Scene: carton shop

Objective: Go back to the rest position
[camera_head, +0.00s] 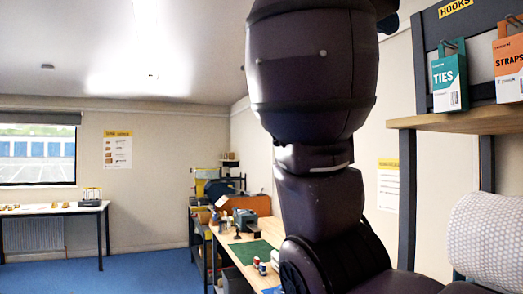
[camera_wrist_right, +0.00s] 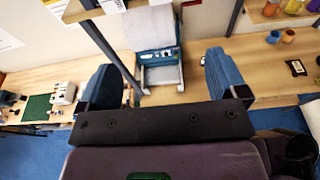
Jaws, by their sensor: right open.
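My right gripper (camera_wrist_right: 161,81) shows in the right wrist view with its two blue fingers wide apart and nothing between them. Beyond the fingers is a wooden bench (camera_wrist_right: 205,100), seen from above. In the head view my dark raised arm fills the middle of the picture and hides part of the room; no gripper shows there. My left gripper is in neither view.
A dispenser (camera_wrist_right: 160,57) with a white roll (camera_wrist_right: 150,28) stands on the bench; the roll (camera_head: 487,240) is also at the head view's right edge. A dark post (camera_wrist_right: 108,48) rises close by. TIES (camera_head: 449,82) and STRAPS (camera_head: 508,66) packs hang above a shelf (camera_head: 470,121). Blue floor (camera_head: 135,275) is clear at left.

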